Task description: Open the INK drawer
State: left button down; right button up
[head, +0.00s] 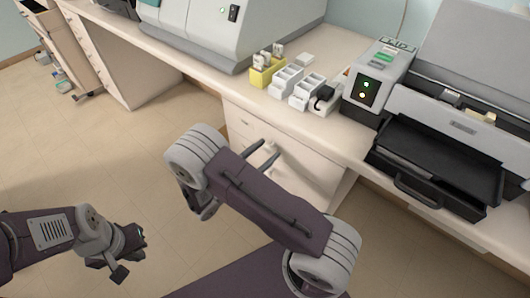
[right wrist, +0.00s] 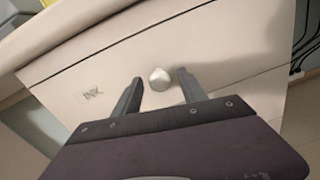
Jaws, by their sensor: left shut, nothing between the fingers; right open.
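The INK drawer (right wrist: 225,60) is a cream drawer front below the bench top, flush with the cabinet. Its INK label (right wrist: 92,96) and round silver knob (right wrist: 159,79) show in the right wrist view. My right gripper (right wrist: 160,76) is open, with a finger on each side of the knob; a gap shows on both sides. Whether the fingertips reach past the knob is hard to tell. In the head view my right arm partly hides the cabinet front (head: 310,170). My left gripper (head: 132,254) is shut and empty over the floor at the lower left.
On the bench above stand a yellow rack (head: 266,74), white holders (head: 287,82) and a grey box with lit lamps (head: 380,80). A printer-like machine with a black tray (head: 440,165) juts out at the right. The floor (head: 110,160) to the left is clear.

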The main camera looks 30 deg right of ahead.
grip_shut()
dwell(1.4)
